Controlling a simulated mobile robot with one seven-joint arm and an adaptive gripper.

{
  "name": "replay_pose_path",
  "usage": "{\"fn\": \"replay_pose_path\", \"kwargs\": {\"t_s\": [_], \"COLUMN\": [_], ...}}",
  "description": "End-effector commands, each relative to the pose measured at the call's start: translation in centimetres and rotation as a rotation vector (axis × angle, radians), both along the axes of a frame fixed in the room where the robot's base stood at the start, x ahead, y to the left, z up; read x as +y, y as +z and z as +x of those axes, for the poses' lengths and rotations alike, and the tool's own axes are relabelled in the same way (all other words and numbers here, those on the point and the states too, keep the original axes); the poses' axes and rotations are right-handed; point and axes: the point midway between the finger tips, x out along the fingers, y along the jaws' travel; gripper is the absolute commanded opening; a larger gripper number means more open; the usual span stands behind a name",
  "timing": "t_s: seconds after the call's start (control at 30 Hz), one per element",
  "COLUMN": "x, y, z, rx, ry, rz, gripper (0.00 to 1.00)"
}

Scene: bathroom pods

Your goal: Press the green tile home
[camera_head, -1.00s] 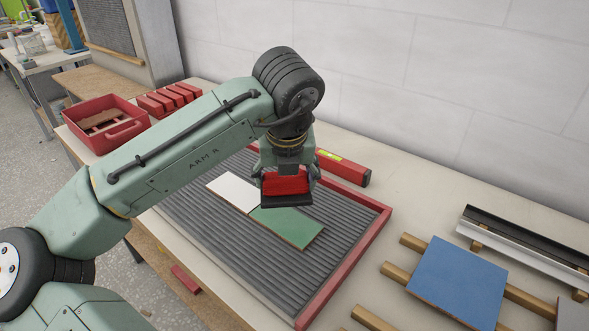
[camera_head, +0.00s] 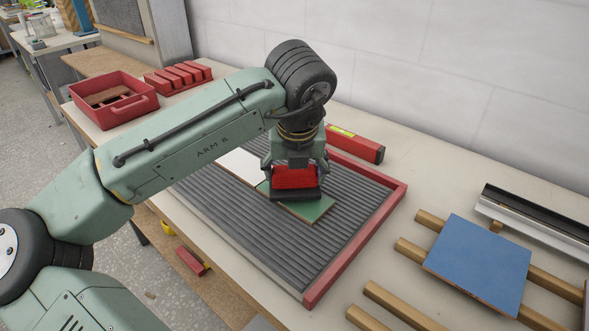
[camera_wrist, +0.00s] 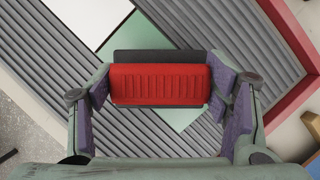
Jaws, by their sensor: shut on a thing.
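The green tile (camera_head: 314,211) lies on the grey ridged bed (camera_head: 262,222), partly hidden under my gripper. Its right and front parts show in the head view. In the wrist view the green tile (camera_wrist: 180,118) shows on both sides of the held block. A white tile (camera_head: 238,164) lies beside it on the left. My gripper (camera_head: 294,170) is shut on a red block (camera_head: 295,178) with a black pad (camera_head: 296,195) underneath, held level over the green tile. I cannot tell whether the pad touches the tile.
A red rail (camera_head: 352,250) edges the bed's right side. A red spirit level (camera_head: 355,145) lies behind it. A blue tile (camera_head: 478,262) rests on wooden bars at the right. A red bin (camera_head: 115,100) and a red slotted rack (camera_head: 178,78) stand at the back left.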

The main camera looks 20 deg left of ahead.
Motion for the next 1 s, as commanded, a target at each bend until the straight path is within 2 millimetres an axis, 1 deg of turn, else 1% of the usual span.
{"fn": "replay_pose_path", "kwargs": {"t_s": [0.37, 1.0], "x": [0.00, -0.01], "y": [-0.05, -0.83], "z": [0.01, 0.01], "rx": [-0.001, 0.000], "ry": [0.000, 0.000], "rz": [0.000, -0.001], "gripper": [0.38, 0.38]}}
